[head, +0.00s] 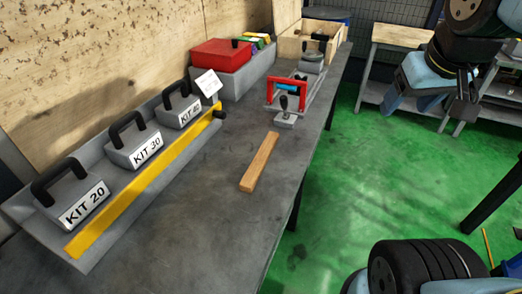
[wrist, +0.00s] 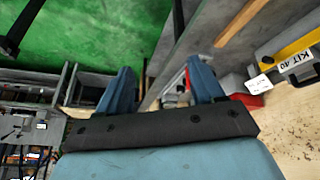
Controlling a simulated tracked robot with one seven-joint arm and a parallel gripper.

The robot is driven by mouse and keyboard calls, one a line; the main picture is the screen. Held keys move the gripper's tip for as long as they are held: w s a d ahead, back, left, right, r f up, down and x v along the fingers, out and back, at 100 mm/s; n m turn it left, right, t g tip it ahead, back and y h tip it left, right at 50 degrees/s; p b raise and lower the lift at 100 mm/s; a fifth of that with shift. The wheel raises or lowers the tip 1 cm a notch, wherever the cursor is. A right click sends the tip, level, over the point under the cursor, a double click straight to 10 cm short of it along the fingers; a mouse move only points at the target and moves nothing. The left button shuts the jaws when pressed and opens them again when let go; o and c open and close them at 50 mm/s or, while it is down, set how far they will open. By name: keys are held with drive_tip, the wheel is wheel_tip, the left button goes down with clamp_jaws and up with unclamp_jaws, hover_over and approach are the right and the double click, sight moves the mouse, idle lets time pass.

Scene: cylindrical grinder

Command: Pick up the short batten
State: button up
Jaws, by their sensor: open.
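The short batten (head: 261,161) is a plain wooden strip lying flat on the grey bench top, near its right edge in the head view. Part of it also shows at the top of the wrist view (wrist: 241,24), beyond my right-hand finger and cut by the frame. My gripper (head: 430,98) is at the upper right of the head view, out over the green floor and well apart from the batten. In the wrist view its two blue fingers (wrist: 158,68) stand apart with nothing held between them.
On the bench (head: 215,205), a tray with a yellow strip (head: 150,180) holds kit blocks left of the batten. A red-framed fixture (head: 287,92) and a black-knobbed piece (head: 285,113) stand just behind it. A red box (head: 221,53) is farther back. The bench around the batten is clear.

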drive_tip(key=shift+o, duration=0.3)
drive_tip(key=w+a+f+n+g, duration=0.1)
drive_tip(key=w+a+f+n, duration=0.2)
drive_tip(key=w+a+n, duration=0.2)
drive_tip(key=w+n, duration=0.2)
drive_tip(key=n, duration=0.1)
drive_tip(key=shift+n+h, duration=0.3)
drive_tip(key=shift+h, duration=0.1)
drive_tip(key=n, duration=2.2)
hover_over(261, 155)
drive_tip(key=s, duration=0.3)
drive_tip(key=f, duration=2.3)
drive_tip(key=shift+w+a+f, duration=0.1)
drive_tip(key=shift+w+f, duration=0.1)
drive_tip(key=shift+f, duration=0.2)
drive_tip(key=shift+a+x, duration=0.2)
drive_tip(key=shift+x, duration=2.3)
drive_tip(key=shift+w+d, duration=0.1)
drive_tip(key=c, duration=1.2)
